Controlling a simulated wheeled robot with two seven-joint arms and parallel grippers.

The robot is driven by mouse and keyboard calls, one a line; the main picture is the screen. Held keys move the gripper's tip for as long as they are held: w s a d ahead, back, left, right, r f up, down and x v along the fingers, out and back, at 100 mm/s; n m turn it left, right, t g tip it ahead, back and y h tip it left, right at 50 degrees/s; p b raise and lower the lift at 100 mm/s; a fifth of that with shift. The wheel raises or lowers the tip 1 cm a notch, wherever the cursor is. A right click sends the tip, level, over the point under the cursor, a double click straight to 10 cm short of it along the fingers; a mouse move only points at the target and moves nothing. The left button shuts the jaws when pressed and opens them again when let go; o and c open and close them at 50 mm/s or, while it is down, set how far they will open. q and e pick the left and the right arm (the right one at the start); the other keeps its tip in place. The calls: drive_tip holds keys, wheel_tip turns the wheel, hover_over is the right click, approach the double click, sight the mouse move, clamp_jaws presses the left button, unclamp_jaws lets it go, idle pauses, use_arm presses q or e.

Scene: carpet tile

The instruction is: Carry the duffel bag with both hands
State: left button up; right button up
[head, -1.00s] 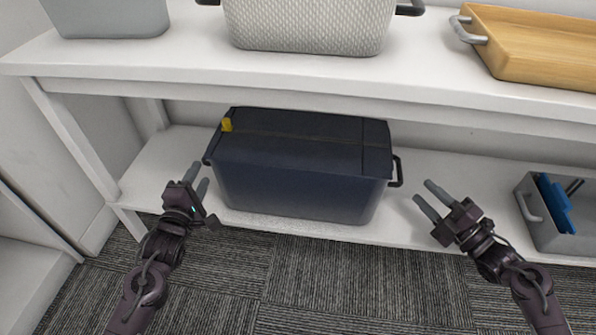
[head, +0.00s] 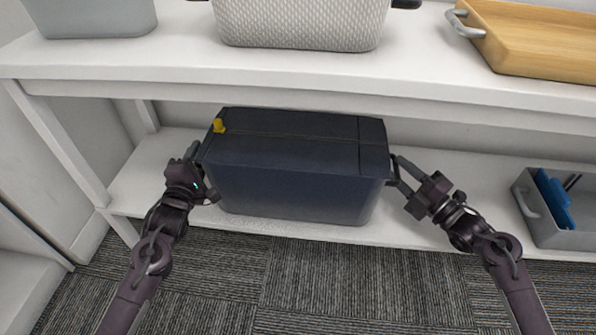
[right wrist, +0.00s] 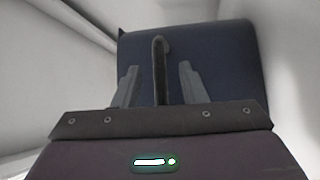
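My right gripper (head: 398,180) is at the bag's right end. In the right wrist view its two fingers (right wrist: 158,88) are apart, with the dark side handle (right wrist: 160,62) standing between them, a gap on each side. My left gripper (head: 190,158) is at the bag's left end. Its fingertips and the left handle are largely hidden, so its opening is unclear.
The upper white shelf (head: 300,72) overhangs the bag and holds a grey bin (head: 90,15), a white woven basket (head: 300,22) and a wooden tray (head: 535,42). A grey bin with blue contents (head: 555,215) stands right on the lower shelf. The carpet in front (head: 310,290) is clear.

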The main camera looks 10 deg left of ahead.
use_arm(q)
drive_tip(key=shift+w, duration=0.8)
use_arm(e)
drive_tip(key=shift+w+a, duration=0.5)
drive_tip(key=shift+a, duration=0.05)
use_arm(q)
drive_tip(key=shift+c, duration=0.3)
use_arm(e)
drive_tip(key=shift+c, duration=0.5)
use_arm(q)
clamp_jaws()
use_arm(e)
clamp_jaws()
drive_tip(key=shift+r, duration=0.15)
